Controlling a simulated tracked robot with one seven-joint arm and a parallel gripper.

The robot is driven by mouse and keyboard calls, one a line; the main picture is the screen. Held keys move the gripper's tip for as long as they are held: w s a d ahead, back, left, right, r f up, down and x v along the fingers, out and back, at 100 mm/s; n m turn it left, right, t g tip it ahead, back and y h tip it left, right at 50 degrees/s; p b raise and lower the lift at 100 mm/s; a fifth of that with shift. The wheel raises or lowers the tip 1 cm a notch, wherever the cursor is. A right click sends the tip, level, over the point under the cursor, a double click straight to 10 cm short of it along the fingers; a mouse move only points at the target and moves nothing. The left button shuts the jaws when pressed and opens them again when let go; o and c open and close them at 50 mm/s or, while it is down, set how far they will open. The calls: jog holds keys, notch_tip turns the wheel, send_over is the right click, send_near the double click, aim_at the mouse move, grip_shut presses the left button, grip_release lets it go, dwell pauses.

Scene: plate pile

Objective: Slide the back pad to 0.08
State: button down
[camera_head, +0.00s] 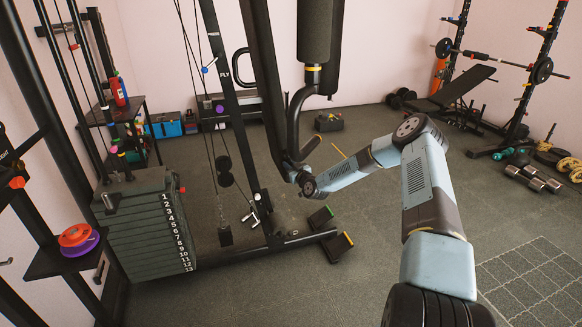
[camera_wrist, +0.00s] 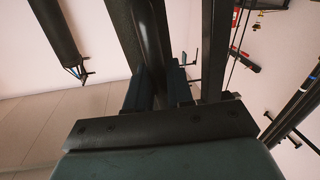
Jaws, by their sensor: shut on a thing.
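The fly machine's black upright, marked FLY (camera_head: 224,72), stands left of centre in the head view. A long dark padded panel (camera_head: 262,62) leans beside it and looks like the back pad. My gripper (camera_head: 297,177) is low at the machine, near the panel's lower end; its tips are partly hidden in the head view. In the wrist view the two fingers of my gripper (camera_wrist: 157,88) sit either side of a dark bar (camera_wrist: 152,45) and are shut on it. How the bar joins the pad is unclear, and no position scale is readable.
A dark cylindrical roller (camera_head: 315,30) on a bent tube hangs right of the panel. A numbered weight stack (camera_head: 150,225) stands left. Two footplates (camera_head: 337,246) lie near my arm. A bench (camera_head: 462,88) and dumbbells (camera_head: 532,178) are right. Floor in front is clear.

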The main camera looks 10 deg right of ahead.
jog(key=shift+d, duration=0.3)
jog(key=c, duration=1.2)
grip_release()
jog(key=shift+d, duration=0.1)
jog(key=shift+o, duration=0.2)
jog(key=shift+s, duration=0.1)
jog(key=v, duration=1.3)
jog(key=shift+s, duration=0.35)
jog(key=shift+f, duration=0.1)
